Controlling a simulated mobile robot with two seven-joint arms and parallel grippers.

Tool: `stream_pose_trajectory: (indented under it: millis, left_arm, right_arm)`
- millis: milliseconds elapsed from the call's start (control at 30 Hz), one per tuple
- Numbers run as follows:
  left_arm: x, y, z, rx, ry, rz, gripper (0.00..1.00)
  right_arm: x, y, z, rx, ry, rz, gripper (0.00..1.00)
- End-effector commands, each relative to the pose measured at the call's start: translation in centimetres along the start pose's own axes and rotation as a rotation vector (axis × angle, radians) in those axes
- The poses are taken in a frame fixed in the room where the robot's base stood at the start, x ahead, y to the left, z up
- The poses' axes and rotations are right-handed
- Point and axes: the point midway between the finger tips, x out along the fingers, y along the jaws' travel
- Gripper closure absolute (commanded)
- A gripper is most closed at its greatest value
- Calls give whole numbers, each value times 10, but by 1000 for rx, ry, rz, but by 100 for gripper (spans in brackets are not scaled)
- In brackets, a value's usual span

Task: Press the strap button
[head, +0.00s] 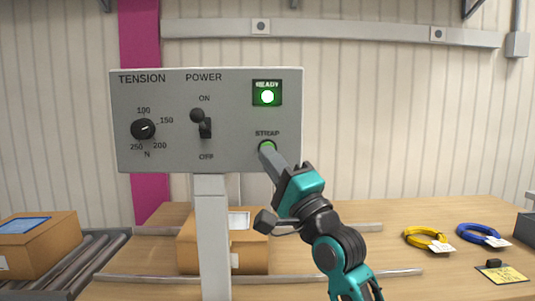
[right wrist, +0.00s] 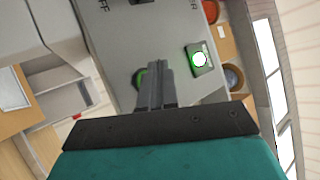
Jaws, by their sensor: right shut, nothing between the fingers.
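The green strap button (head: 265,145) is on the lower right of the grey control panel (head: 168,100), under the label STRAP. My right gripper (head: 267,152) is shut and empty, with its fingertips over the lower part of the button. In the right wrist view my shut fingers (right wrist: 157,75) reach the panel and cover much of the button, and a green edge (right wrist: 139,79) shows beside them. I cannot tell whether the button is pushed in. The READY lamp (head: 267,96) glows green above it. My left gripper is not in view.
The panel stands on a grey post (head: 211,235). A tension knob (head: 143,129) and power lever (head: 201,122) are left of the button. A cardboard box (head: 187,240) stands behind the post.

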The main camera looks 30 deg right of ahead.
Motion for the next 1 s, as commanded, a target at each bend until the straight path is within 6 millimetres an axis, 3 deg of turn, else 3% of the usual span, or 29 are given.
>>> stream_pose_trajectory:
  millis: [267,1000]
  left_arm:
    - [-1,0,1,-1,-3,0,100]
    - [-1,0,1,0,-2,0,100]
  right_arm:
    - [11,7,-8,0,2,-1,100]
    - [11,7,-8,0,1,0,100]
